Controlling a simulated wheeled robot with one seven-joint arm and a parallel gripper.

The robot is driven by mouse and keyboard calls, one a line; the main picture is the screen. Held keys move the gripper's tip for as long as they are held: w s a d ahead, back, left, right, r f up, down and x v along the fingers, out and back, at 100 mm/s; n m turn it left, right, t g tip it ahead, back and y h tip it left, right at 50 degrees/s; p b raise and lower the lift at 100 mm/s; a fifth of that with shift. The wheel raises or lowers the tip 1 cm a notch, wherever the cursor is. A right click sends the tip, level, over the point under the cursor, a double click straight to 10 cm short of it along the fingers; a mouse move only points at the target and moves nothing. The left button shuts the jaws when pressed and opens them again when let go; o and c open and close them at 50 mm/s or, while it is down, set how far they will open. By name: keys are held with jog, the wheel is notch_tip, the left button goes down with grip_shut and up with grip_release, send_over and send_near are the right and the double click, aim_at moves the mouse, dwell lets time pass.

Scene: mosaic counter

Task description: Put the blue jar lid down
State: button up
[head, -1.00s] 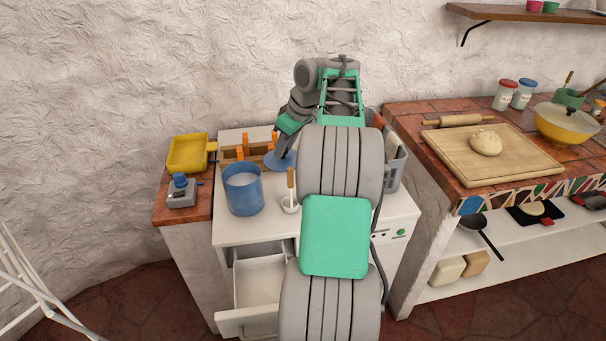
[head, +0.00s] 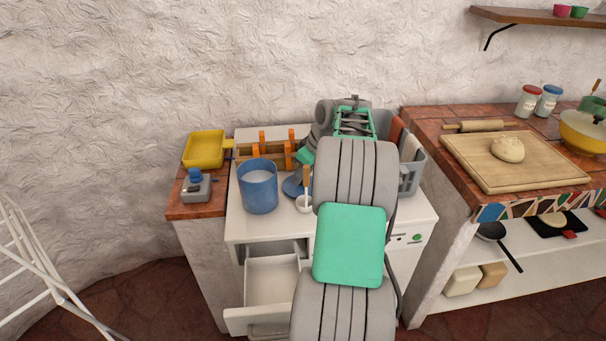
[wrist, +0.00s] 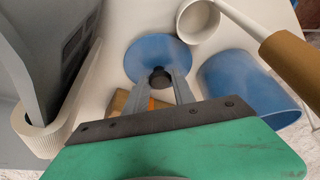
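The blue jar lid (head: 292,187) is a flat blue disc lying level at the white counter top, between the blue jar (head: 258,188) and my arm. In the wrist view the lid (wrist: 147,53) shows its dark knob between the fingertips of my gripper (wrist: 160,80). The fingers look closed against the knob's sides. The lid appears to be at the surface; I cannot tell if it fully rests there. The jar stands open, right of the lid in the wrist view (wrist: 240,85). In the head view my arm hides the fingers.
A white cup (head: 304,204) with a wooden-handled tool stands close to the lid. A wooden rack (head: 258,153) with orange handles is behind, and a grey bin (head: 412,170) is to the right. A yellow tray (head: 204,148) sits at left. An open drawer (head: 272,280) is below.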

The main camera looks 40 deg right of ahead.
jog(key=o, duration=0.4)
jog(key=shift+s+r, duration=0.1)
jog(key=shift+r, duration=0.45)
jog(key=a+p+v, duration=0.1)
jog(key=p+v, duration=0.1)
jog(key=v, duration=0.9)
jog(key=a+m+g, duration=0.1)
jog(key=a, duration=2.5)
jog(key=s+a+f, duration=0.4)
jog(key=s+a, duration=0.1)
jog(key=s, duration=0.1)
jog(key=s+a+f+m, duration=0.1)
jog(key=s+a+f, duration=0.2)
jog(key=s+a, duration=0.2)
jog(key=shift+s+f+g+h, duration=0.3)
jog(key=shift+s+f+h, duration=0.1)
jog(key=shift+s, duration=0.45)
